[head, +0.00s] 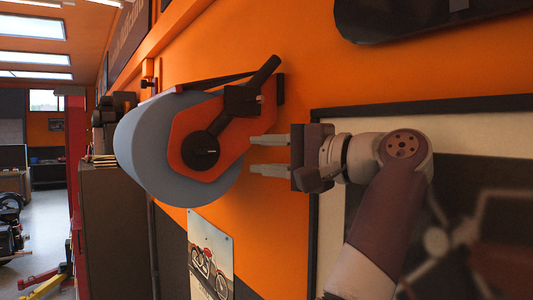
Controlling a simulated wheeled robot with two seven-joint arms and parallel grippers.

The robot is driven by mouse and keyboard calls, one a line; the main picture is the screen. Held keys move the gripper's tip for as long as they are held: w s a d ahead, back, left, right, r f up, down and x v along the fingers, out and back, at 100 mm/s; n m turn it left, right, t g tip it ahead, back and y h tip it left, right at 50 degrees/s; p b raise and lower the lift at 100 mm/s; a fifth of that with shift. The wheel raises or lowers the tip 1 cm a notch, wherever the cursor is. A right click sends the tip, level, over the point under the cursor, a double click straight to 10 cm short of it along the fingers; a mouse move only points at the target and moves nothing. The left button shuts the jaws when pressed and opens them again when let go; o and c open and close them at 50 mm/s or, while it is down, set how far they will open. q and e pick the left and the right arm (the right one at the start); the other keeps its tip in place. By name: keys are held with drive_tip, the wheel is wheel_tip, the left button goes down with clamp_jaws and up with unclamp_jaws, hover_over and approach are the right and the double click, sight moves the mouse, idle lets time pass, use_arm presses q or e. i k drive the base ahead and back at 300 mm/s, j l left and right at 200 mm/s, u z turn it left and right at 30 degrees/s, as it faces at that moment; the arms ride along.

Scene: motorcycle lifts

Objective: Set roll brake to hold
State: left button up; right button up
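A large blue-grey roll (140,150) hangs on the orange wall in a wall holder. An orange-red bracket plate (186,128) covers its near end, with a black round hub (203,150) at its middle. A black brake lever (264,74) sits at the top of the plate and slants up to the right. Whether the fingertips touch the plate I cannot tell.
A framed panel (322,112) is on the wall behind my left arm. A motorcycle poster (211,258) hangs below the roll. A dark board (400,18) is at the top right. A grey cabinet (115,230) stands left of the roll, with open floor (40,245) further left.

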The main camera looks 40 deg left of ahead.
sight(259, 99)
drive_tip(key=k, duration=1)
